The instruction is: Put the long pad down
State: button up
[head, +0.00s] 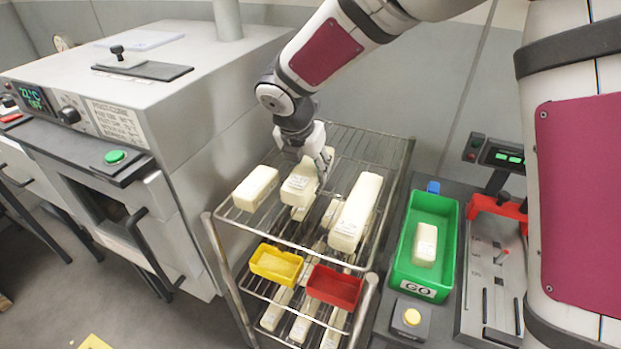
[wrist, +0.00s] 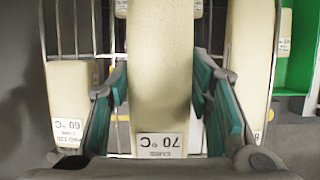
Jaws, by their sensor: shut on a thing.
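My gripper (head: 312,163) is shut on a cream pad (head: 299,188) over the wire rack's top shelf (head: 285,232). In the wrist view, my gripper's teal fingertips (wrist: 160,85) flank this pad (wrist: 161,60), whose near end is labelled 70 °C. Its far end runs out of the picture. A shorter pad (head: 256,187) lies to its left, labelled 60 °C in the wrist view (wrist: 70,100). A long pad (head: 356,210) lies to its right, its label partly hidden in the wrist view. I cannot tell whether the held pad touches the shelf.
A yellow bin (head: 276,265) and a red bin (head: 334,287) sit below the top shelf, with more pads lower down. A green tray (head: 404,255) holding a small pad (head: 426,244) stands right of the rack. A grey oven (head: 190,130) stands close on the left.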

aim_at(305, 171)
jog(key=shift+f, duration=2.65)
jog(key=shift+f, duration=0.1)
jog(key=o, duration=1.1)
jog(key=shift+o, duration=0.2)
jog(key=v, duration=1.2)
